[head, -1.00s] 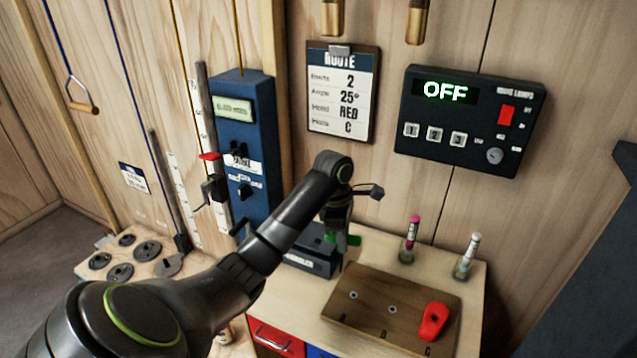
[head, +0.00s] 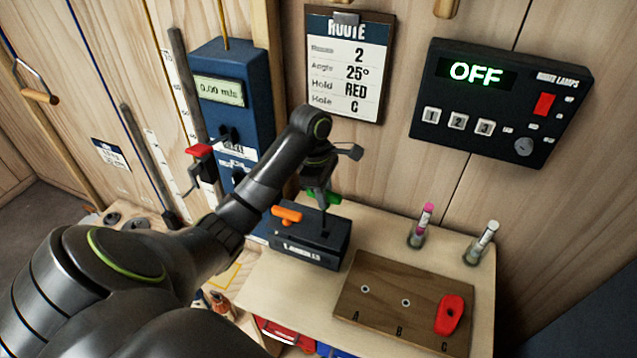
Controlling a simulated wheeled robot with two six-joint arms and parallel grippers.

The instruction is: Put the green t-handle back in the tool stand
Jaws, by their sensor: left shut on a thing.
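The green t-handle (head: 334,198) is in my left gripper (head: 322,198), whose fingers are shut on it. It is held over the right part of the black tool stand (head: 310,251), and its dark shaft points down at the stand's top. I cannot tell whether the shaft's tip is inside a hole. An orange t-handle (head: 287,214) sits in the left part of the stand. The gripper partly covers the green handle. My right gripper is not in view.
A wooden board (head: 375,320) marked A, B, C bears a red hold (head: 449,314) at C. Pink-capped (head: 421,227) and white-capped (head: 481,244) markers stand behind it. A lamp panel (head: 500,102) reading OFF and a route card (head: 343,70) hang on the wall.

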